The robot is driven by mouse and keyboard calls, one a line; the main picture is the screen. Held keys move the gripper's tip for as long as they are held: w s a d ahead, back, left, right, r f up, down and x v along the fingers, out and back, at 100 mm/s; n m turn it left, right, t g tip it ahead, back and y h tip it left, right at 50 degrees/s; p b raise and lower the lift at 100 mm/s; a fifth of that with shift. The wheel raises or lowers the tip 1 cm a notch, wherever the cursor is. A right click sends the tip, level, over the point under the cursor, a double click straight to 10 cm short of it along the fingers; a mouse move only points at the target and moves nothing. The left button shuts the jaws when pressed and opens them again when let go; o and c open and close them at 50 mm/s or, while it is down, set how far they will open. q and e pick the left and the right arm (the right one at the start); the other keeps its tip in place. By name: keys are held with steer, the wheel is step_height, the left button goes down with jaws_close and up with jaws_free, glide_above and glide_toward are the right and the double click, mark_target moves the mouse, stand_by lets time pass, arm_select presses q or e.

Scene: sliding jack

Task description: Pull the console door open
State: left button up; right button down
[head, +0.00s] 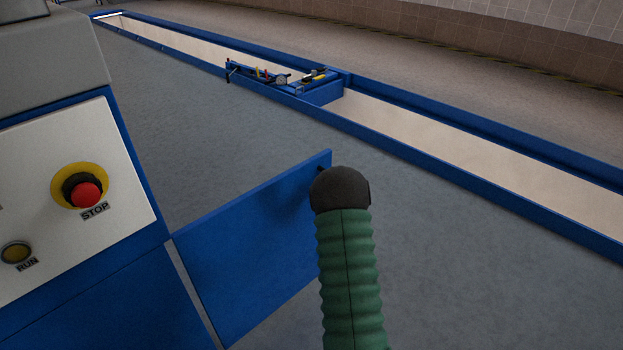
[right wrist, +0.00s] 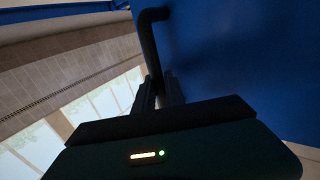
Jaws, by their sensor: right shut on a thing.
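The console (head: 80,190) stands at the left in the head view. Its blue door (head: 255,245) is a flat panel that stands swung out from the console's right edge, with a gap showing at the hinge side. In the right wrist view the door (right wrist: 240,60) fills the right side. A black bar handle (right wrist: 149,40) is fixed to it. My right gripper (right wrist: 163,92) is shut on the handle. In the head view my green-sleeved right arm hides this gripper near the door's far edge. My left gripper is not in view.
The console carries a red STOP button (head: 86,194) and a RUN button (head: 16,252). A long blue-edged pit (head: 450,135) with a jack (head: 315,90) across it runs behind. The grey floor (head: 480,240) right of the door is clear.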

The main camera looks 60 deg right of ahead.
steer(key=s+a+m+g+h, duration=0.1)
steer(key=s+a+g, duration=0.1)
steer(key=s, duration=0.3)
steer(key=shift+s+a+m, duration=0.3)
steer(key=shift+s+a, duration=0.05)
steer(key=shift+a, duration=0.1)
steer(key=c, duration=1.4)
jaws_free()
